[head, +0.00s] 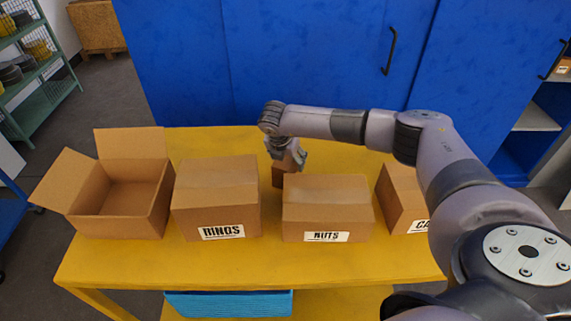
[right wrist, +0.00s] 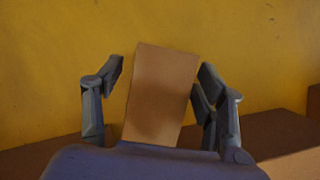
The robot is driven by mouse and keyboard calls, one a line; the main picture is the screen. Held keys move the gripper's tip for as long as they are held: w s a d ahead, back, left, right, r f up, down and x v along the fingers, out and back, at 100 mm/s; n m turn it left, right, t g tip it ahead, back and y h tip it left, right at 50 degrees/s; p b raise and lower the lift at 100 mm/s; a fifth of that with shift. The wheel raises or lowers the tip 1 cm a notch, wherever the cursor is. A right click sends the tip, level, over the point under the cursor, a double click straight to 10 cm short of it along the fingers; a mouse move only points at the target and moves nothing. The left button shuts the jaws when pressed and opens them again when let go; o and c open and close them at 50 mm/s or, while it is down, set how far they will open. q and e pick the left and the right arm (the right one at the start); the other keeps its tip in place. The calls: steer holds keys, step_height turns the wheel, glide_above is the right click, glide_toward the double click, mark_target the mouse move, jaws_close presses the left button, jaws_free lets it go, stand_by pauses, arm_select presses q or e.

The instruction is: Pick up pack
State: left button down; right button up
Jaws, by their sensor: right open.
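The pack (right wrist: 160,95) is a small plain brown box. In the right wrist view it stands slightly tilted in the picture between the two fingers of my right gripper (right wrist: 160,85), which is open. A small gap shows on the left side; the right finger is very close to the pack, and I cannot tell if it touches. In the head view the right gripper (head: 289,158) points down behind the NUTS box, and part of the pack (head: 279,175) shows below it. The pack's lower part is hidden there by the boxes. My left gripper is not in view.
Blue cabinets (head: 300,60) rise behind. A blue bin (head: 230,303) sits below.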

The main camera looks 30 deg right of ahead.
steer(key=shift+c, duration=0.5)
steer(key=c, duration=1.2)
steer(key=shift+c, duration=0.8)
steer(key=shift+r, duration=0.15)
